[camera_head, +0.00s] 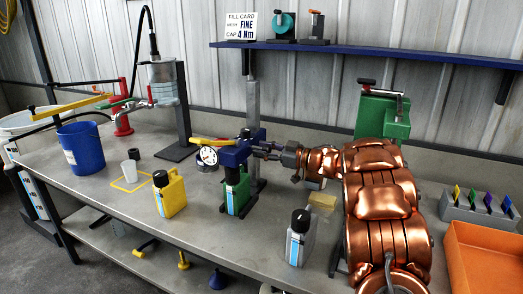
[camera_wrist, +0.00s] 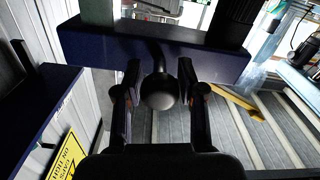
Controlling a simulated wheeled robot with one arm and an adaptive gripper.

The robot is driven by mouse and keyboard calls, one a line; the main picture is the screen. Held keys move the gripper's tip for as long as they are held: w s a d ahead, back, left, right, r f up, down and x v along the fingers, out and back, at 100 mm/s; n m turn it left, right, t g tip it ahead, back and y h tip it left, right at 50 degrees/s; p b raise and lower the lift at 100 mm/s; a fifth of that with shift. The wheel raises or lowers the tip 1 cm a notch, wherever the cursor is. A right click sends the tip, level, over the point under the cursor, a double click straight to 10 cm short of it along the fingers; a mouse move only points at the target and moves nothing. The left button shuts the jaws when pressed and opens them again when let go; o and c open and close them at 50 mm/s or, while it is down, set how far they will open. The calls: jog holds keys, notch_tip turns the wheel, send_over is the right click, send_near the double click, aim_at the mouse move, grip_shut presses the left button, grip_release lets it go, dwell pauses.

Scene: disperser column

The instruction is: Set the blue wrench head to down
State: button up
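The blue wrench head (camera_head: 237,152) is a blue block on a grey column, above a green bottle (camera_head: 238,192). A round gauge (camera_head: 208,156) and a yellow handle (camera_head: 207,141) are at its left. In the wrist view a dark blue bar (camera_wrist: 210,62) crosses the top, with a black ball knob (camera_wrist: 158,93) on a short stem. My gripper (camera_wrist: 159,72) is open, its two dark fingers on either side of the knob with small gaps. In the head view my gripper (camera_head: 266,151) is at the blue head's right side; its fingertips are hard to make out.
A yellow bottle (camera_head: 169,193), a grey bottle (camera_head: 300,238) and a blue bucket (camera_head: 81,147) stand on the bench. A green device (camera_head: 383,114) is behind my copper arm. An orange tray (camera_head: 484,258) is at right. A blue shelf (camera_head: 380,52) hangs above.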

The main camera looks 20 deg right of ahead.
jog(key=v, duration=1.1)
dwell(0.3)
jog(key=w+d+r+m+t+h+p, duration=0.1)
jog(key=w+d+r+m+h+p, duration=0.1)
jog(key=r+m+h, duration=0.35)
jog(key=w+d+r+m+t+h+p, duration=0.1)
jog(key=w+d+r+m+h+p, duration=0.15)
jog(key=r+h, duration=0.55)
jog(key=s+a+f+m+g+h+p, duration=0.1)
jog(key=s+a+f+g, duration=0.2)
jog(key=s, duration=0.3)
jog(key=s+a+f+m+g+h, duration=0.1)
jog(key=s+a+f+m+g, duration=0.1)
jog(key=s, duration=0.5)
jog(key=s+a+f+m+g+h+p, duration=0.1)
jog(key=s+a+f+g, duration=0.3)
jog(key=s, duration=0.3)
jog(key=shift+s+a+f+m+g+p, duration=0.3)
jog(key=shift+a+f+m, duration=0.1)
jog(key=shift+a+f, duration=0.25)
jog(key=s+a+f+n+g+y+p, duration=0.1)
jog(key=s+a+f+g+y, duration=0.1)
jog(key=s+a, duration=0.7)
jog(key=s+a+f+n+g+y+p, duration=0.1)
jog(key=s+a+f+g+y, duration=0.2)
jog(key=s, duration=1.5)
jog(key=a+g, duration=0.3)
jog(key=a, duration=0.3)
jog(key=shift+a+f, duration=0.4)
